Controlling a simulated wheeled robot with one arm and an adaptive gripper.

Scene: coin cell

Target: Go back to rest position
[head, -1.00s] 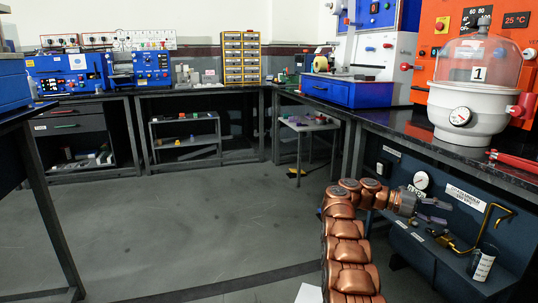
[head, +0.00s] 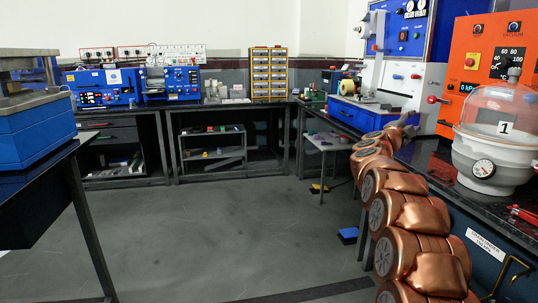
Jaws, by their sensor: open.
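My copper-coloured arm rises from the lower right in the head view and stretches away along the front of the right bench. My gripper (head: 406,118) is a small grey shape at the far end of the arm, beside the blue drawer unit. It is open, and I see nothing held in it. Its fingers are small and partly hidden by the arm's last links, so I cannot tell whether they touch anything.
The right bench carries a white vacuum chamber (head: 490,160) with a clear dome and an orange panel (head: 480,60). A left bench (head: 35,160) holds a blue machine (head: 35,128).

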